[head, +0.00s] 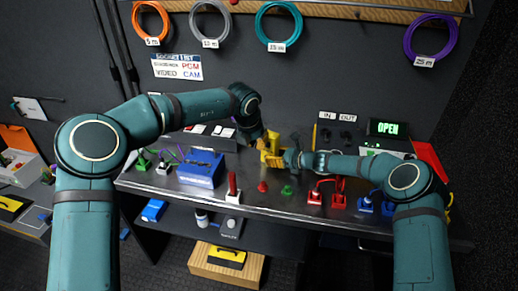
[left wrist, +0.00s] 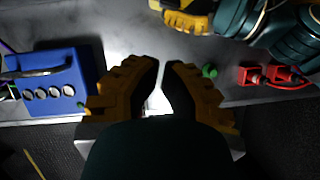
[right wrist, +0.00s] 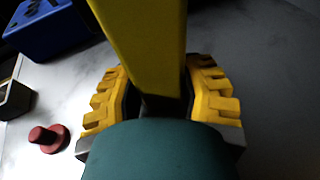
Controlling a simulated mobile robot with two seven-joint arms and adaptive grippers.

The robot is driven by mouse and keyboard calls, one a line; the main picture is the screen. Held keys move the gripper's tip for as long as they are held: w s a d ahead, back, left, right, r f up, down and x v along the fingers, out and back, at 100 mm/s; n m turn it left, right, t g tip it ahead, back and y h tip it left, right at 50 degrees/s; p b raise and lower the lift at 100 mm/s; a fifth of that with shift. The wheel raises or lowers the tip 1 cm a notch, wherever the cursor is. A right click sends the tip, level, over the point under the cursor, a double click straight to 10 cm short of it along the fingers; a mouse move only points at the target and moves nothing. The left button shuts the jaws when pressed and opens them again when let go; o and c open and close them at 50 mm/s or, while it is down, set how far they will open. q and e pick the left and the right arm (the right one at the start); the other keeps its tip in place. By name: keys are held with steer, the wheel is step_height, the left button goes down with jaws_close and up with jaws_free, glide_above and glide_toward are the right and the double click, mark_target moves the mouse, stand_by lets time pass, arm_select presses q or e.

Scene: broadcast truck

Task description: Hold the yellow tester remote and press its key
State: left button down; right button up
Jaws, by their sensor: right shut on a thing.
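The yellow tester remote (right wrist: 145,40) stands out between the fingers of my right gripper (right wrist: 155,85) in the right wrist view. That gripper is shut on it and holds it over the metal bench. In the head view the remote and the yellow fingers crowd together near the bench's middle, so their outlines are hard to separate. My left gripper (left wrist: 161,66) has its fingertips almost together with nothing seen between them. It is close to the right gripper, which shows at the top of the left wrist view. The remote's key is not visible.
A blue box (head: 200,168) stands on the bench (head: 325,211) to the left. A red button (head: 262,187), a green button (head: 287,190) and red connectors (head: 327,194) line the front. A lit OPEN sign (head: 388,128) is at back right. Coiled cables hang above.

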arm_select(q)
steer(key=shift+v, duration=2)
arm_select(e)
steer(key=o, duration=0.9)
